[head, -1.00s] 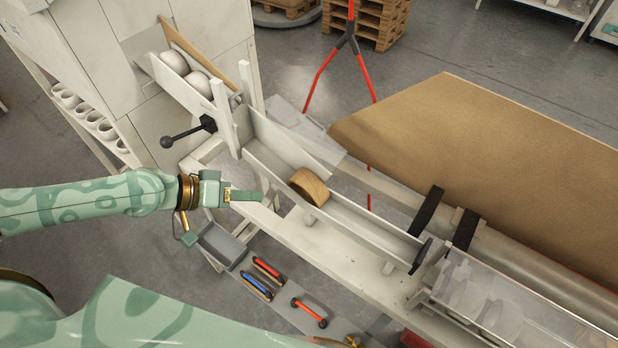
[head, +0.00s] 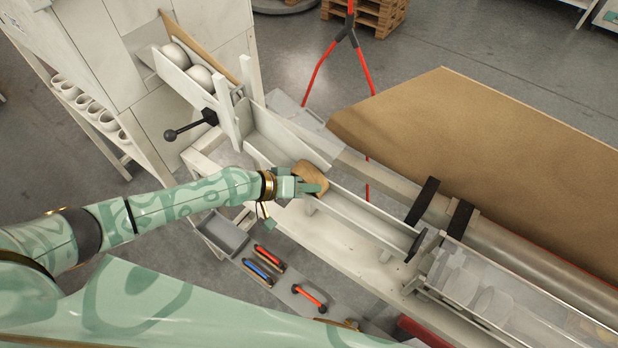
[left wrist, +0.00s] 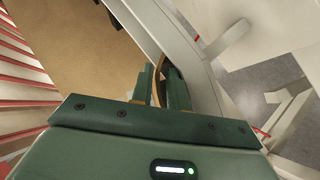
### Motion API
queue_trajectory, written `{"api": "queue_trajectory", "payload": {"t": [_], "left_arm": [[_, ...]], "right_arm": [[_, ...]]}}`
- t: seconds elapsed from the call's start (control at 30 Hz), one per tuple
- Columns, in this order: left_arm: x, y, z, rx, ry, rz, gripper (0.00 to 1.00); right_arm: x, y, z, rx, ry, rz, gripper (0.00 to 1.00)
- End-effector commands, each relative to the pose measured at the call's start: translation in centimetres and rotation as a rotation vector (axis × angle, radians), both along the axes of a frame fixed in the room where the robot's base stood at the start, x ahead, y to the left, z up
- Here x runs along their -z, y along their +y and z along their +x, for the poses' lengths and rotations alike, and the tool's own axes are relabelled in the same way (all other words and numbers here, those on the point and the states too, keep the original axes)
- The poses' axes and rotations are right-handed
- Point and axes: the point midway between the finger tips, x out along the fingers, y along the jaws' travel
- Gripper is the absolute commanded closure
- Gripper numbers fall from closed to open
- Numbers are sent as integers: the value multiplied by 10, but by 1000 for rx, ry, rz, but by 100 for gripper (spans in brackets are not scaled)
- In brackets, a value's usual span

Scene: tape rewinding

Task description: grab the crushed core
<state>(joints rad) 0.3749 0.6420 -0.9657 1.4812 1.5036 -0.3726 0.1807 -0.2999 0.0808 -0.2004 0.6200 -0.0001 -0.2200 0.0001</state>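The crushed core (head: 311,174), a short tan cardboard ring bent out of round, lies in the long pale trough (head: 360,215). My left gripper (head: 318,186) is at the core, on the near side of the trough, and partly covers it. In the left wrist view the two green fingers (left wrist: 163,88) stand a narrow gap apart with the core's thin brown wall (left wrist: 158,72) between them. I cannot tell whether both fingers press on it. My right gripper is not in view.
A brown paper sheet (head: 480,150) lies behind the trough. A black-knobbed lever (head: 190,128) and a chute with white rolls (head: 185,66) stand at the upper left. Below the trough, a shelf holds a grey tray (head: 222,233) and red-handled and blue-handled tools (head: 262,263).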

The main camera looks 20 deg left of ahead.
Motion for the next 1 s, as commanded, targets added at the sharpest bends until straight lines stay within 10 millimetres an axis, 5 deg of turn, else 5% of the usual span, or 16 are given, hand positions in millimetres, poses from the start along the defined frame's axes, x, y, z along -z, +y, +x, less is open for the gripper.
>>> {"api": "queue_trajectory", "payload": {"t": [0.2, 0.3, 0.7, 1.0], "left_arm": [[1, -1, 1, -1, -1, 1, 84], [1, -1, 1, -1, -1, 1, 100], [-1, -1, 0, 0, 0, 0, 100], [-38, -2, -3, 1, -3, -1, 100]], "right_arm": [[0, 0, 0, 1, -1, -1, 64], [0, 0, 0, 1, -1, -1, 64], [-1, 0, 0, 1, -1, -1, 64], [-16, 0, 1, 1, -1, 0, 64]]}}
